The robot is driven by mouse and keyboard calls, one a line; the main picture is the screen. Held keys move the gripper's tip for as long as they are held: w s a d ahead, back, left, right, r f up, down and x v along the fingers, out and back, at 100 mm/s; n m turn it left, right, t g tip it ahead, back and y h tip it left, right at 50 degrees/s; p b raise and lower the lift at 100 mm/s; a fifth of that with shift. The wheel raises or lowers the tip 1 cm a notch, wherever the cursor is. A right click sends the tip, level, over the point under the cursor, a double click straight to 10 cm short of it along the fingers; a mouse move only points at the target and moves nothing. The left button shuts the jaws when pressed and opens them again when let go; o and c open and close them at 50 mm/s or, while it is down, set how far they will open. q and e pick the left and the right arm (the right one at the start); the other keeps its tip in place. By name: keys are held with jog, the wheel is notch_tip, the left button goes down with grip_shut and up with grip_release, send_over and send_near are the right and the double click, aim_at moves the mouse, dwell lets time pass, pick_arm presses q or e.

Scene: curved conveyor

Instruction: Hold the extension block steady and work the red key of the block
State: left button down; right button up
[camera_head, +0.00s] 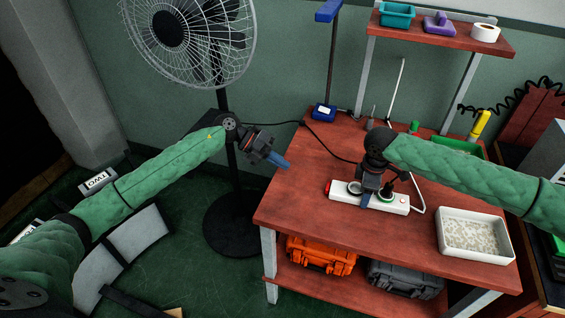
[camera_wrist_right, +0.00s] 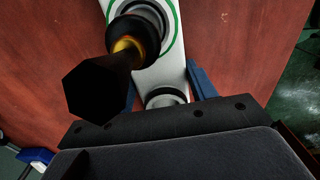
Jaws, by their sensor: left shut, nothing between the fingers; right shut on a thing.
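The white extension block (camera_head: 397,205) lies on the red-brown table, and it also fills the upper middle of the right wrist view (camera_wrist_right: 174,72). Its red key (camera_head: 328,187) is at the block's left end, uncovered. My right gripper (camera_head: 366,199) comes down over the block's middle and is shut on it, with a blue finger beside it in the wrist view. A black plug (camera_wrist_right: 100,85) stands in a green-ringed socket and hides part of the grip there. My left gripper (camera_head: 281,162) is shut and empty, left of the block and apart from the red key.
A white tray (camera_head: 474,251) stands at the table's front right. A blue-based lamp (camera_head: 323,112) is at the back left, with a black cable across the table. A fan (camera_head: 190,35) stands left of the table. The table (camera_head: 300,215) is clear left of the block.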

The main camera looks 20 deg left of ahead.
jog(key=o, duration=1.3)
jog(key=shift+o, duration=0.2)
